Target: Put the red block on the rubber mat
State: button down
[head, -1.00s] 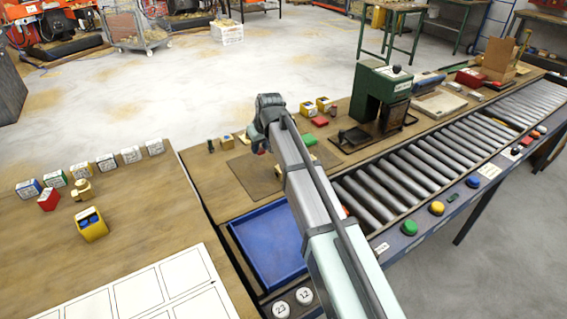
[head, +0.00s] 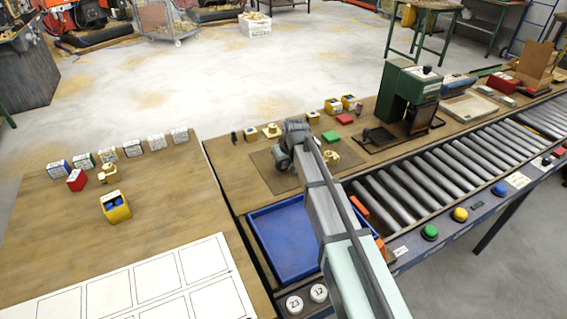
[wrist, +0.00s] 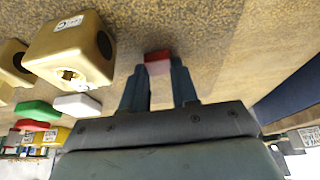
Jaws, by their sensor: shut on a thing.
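The red block (wrist: 157,62) shows at the tips of my gripper (wrist: 158,78) in the wrist view, with a dark finger on each side. My gripper is shut on it. In the head view my gripper (head: 284,162) is over the left part of the brown rubber mat (head: 275,181), and my arm hides the block and part of the mat. The mat's speckled surface (wrist: 190,35) fills much of the wrist view behind the block. I cannot tell whether the block touches it.
A brass fitting (head: 330,157) stands on the mat's right side. A blue tray (head: 285,240) is in front, rollers (head: 400,190) to the right. The left table has open room.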

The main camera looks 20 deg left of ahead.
jog(key=shift+f, duration=0.1)
jog(key=c, duration=0.9)
grip_release()
jog(key=shift+o, duration=0.2)
jog(key=v, duration=1.2)
